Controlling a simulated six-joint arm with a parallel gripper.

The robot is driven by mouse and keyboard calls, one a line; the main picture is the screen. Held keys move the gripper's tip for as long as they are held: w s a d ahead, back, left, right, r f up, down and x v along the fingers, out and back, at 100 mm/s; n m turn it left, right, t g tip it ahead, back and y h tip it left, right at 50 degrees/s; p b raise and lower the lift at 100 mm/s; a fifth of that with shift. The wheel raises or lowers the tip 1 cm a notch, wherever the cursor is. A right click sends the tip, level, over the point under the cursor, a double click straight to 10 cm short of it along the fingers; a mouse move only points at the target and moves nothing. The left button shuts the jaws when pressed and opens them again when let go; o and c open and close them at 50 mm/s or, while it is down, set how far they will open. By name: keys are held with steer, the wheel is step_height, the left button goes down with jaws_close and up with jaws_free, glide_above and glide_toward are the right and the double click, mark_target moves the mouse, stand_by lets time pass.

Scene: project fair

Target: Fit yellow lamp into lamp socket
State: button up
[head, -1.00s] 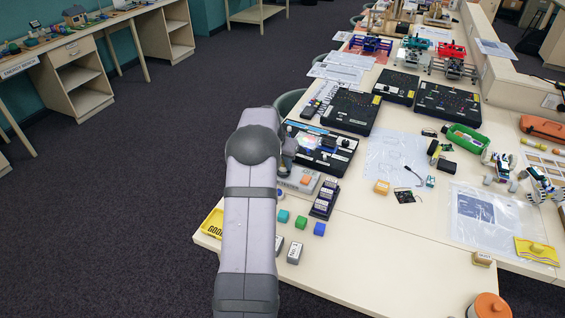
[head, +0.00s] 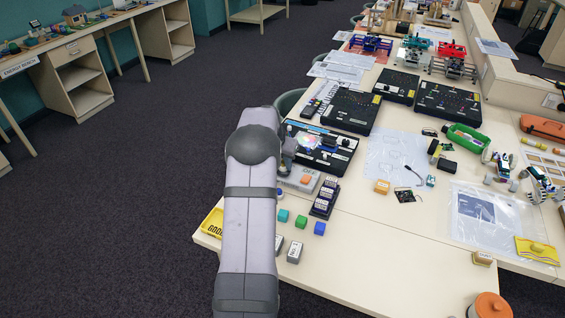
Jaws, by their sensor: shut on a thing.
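My gripper (head: 287,152) shows only in part at the right side of my arm's large grey joint, over the left part of a black board (head: 335,163). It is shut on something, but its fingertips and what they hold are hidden. I cannot make out the yellow lamp. A bright whitish glow (head: 309,142) shows on the board just right of the gripper. Small dark and white parts sit on the board's right half. I cannot tell which part is the lamp socket, or whether the held thing touches it.
A grey box with an orange button (head: 305,181) and a dark rack of white blocks (head: 325,197) stand in front of the board. Another black board (head: 350,110) lies behind.

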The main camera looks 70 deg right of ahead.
steer(key=shift+f+b, duration=0.4)
steer(key=shift+f, duration=0.15)
steer(key=o, duration=1.1)
steer(key=o, duration=0.4)
steer(key=shift+a, duration=0.1)
steer(key=shift+c, duration=0.2)
steer(key=shift+r, duration=0.1)
